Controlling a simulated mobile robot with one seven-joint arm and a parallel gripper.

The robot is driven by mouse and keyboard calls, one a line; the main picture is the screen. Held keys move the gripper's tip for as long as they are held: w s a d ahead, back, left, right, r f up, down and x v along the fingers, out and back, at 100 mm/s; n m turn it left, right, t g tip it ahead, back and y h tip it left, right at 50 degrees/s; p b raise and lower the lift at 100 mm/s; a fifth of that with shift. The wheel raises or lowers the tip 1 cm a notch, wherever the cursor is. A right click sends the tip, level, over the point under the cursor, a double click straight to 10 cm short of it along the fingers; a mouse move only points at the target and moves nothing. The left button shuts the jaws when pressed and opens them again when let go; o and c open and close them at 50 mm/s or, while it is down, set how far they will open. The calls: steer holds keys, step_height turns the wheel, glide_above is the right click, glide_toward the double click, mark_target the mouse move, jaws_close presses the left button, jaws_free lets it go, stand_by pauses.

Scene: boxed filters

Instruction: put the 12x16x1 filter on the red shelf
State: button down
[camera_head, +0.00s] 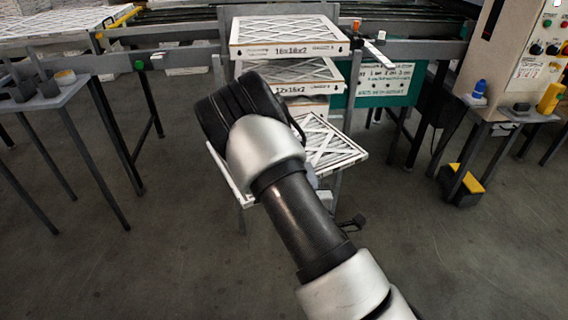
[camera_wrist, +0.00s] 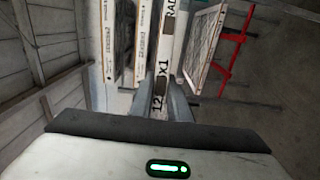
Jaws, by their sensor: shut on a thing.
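A thin white filter (camera_wrist: 167,55) stands edge-on in the middle of the wrist view, with part of a "12…x1" label on its edge. My gripper (camera_wrist: 166,98) is shut on that edge, fingers on either side. In the head view my wrist hides the fingers and the place where they grip. A white filter with a pleated face (camera_head: 335,148) shows below the stack there, partly behind my arm; I cannot tell if it is the held one. A red frame (camera_wrist: 230,62), possibly the red shelf, shows at the right of the wrist view.
Thicker filters, one marked like 16x16x2 (camera_head: 290,50) and one marked 12x16x2 (camera_head: 295,88), are stacked just beyond my wrist. A side table (camera_head: 50,98) stands left, a control cabinet (camera_head: 515,55) right. The floor in front is clear.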

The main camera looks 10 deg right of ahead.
step_height(320, 180, down, 4)
steer(key=b, duration=0.2)
steer(key=shift+a+b, duration=0.1)
steer(key=shift+b, duration=0.3)
steer(key=shift+r, duration=0.1)
